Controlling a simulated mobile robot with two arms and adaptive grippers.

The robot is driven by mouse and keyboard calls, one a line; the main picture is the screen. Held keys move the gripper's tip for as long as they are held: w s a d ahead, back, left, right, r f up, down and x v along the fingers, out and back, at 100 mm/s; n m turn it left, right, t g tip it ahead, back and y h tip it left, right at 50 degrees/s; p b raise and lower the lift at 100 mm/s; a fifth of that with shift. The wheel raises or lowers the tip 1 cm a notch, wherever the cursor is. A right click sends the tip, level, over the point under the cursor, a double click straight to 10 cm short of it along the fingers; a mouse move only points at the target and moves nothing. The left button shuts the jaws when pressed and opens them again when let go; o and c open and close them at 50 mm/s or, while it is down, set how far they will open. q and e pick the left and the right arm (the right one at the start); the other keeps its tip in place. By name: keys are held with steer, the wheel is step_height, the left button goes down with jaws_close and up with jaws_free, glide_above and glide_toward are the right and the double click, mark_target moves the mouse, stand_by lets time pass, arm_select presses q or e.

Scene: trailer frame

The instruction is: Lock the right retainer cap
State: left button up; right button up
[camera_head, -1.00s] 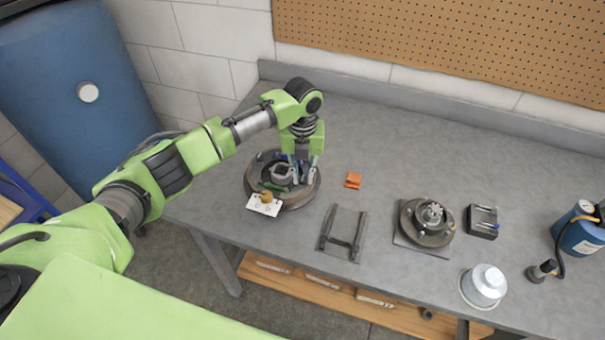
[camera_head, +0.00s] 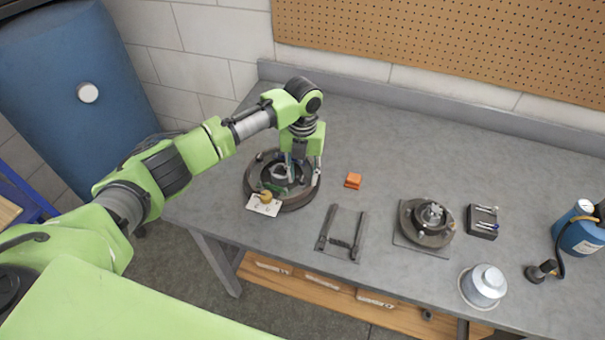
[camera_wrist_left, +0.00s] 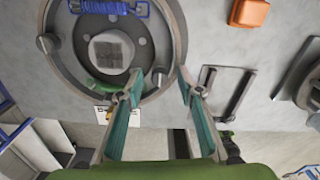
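A round dark drum assembly (camera_head: 297,200) lies on the left part of the bench, with a square grey block (camera_wrist_left: 111,50) at its centre. In the left wrist view, a small round grey cap (camera_wrist_left: 160,77) sits at the right of the drum face and another grey cap (camera_wrist_left: 47,43) at the left. A blue spring-like part (camera_wrist_left: 112,6) and a green part (camera_wrist_left: 104,89) also lie on the drum. My left gripper (camera_head: 303,182) is over the drum's right side, its fingers (camera_wrist_left: 166,88) open, with the right cap near the left fingertip. Contact cannot be told.
A white card with a brass knob (camera_head: 264,205) is at the drum's front edge. An orange block (camera_head: 353,181), a dark frame (camera_head: 342,244), a second hub (camera_head: 427,222), a small dark tray (camera_head: 483,232) and a silver canister (camera_head: 484,286) stand to the right. The back bench is clear.

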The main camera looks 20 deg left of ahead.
mark_target(302, 178)
arm_select(q)
step_height(302, 178, up, 12)
stand_by(0.7)
steer(key=shift+f, duration=0.1)
stand_by(0.3)
